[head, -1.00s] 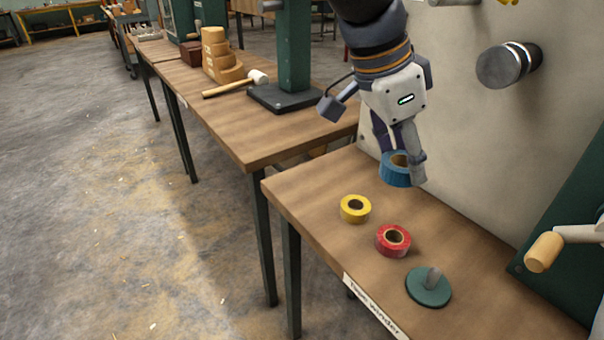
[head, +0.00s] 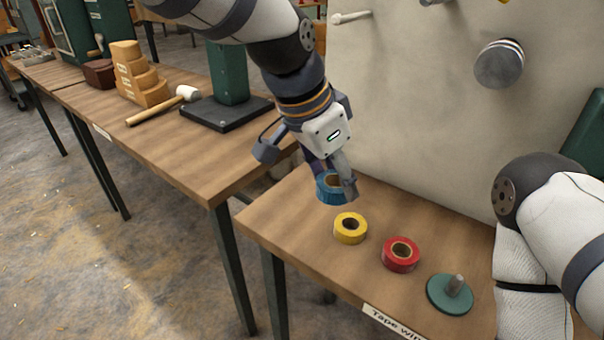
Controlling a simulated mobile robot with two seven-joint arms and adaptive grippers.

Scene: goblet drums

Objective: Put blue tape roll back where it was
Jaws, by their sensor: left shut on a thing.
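The blue tape roll (head: 329,190) is at the far left part of the tape table, behind the yellow roll. My left gripper (head: 342,183) is shut on it, with a finger over its right side. Whether the roll touches the table top I cannot tell. A yellow tape roll (head: 350,229) and a red tape roll (head: 400,254) lie flat on the table in front and to the right. A green round base with an upright peg (head: 450,293) stands bare at the right end of this row. My right arm shows at the right edge; its gripper is out of the picture.
The tape table (head: 285,222) has a label (head: 395,325) on its front edge. A light panel (head: 420,120) with a round metal knob (head: 499,64) rises behind it. A second table (head: 180,150) at the left holds a mallet (head: 165,105), a stepped wooden block (head: 138,75) and a green post.

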